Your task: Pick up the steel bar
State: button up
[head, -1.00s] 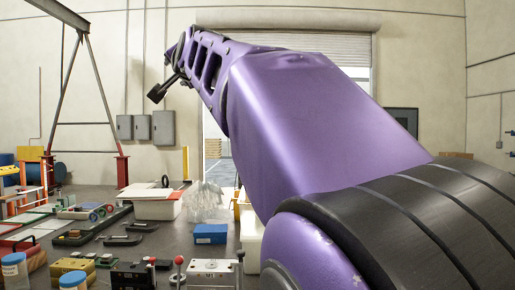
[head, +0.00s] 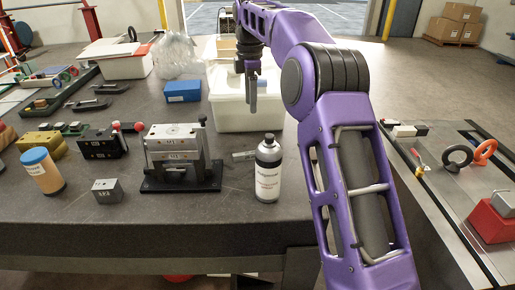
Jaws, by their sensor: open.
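My gripper (head: 251,98) hangs at the end of my purple arm in the upper middle of the head view. It points down, is open, and looks empty. It is in front of a white lidded box.
The bottle (head: 267,168) stands close beside the bar. A steel mould base (head: 176,150) on a black plate is to its left, with a small steel block (head: 107,191) nearer. The white box (head: 226,110) and a blue box (head: 182,91) stand behind. The front right tabletop is clear.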

jog(key=b, duration=0.3)
send_over(251, 152)
jog(key=f, duration=1.2)
jog(key=shift+s+d, duration=0.15)
jog(key=shift+d, duration=0.05)
jog(key=shift+a+f+b, duration=0.2)
jog(key=shift+f+b, duration=0.1)
jog(key=shift+f, duration=2.4)
grip_shut()
jog(key=shift+r, duration=0.1)
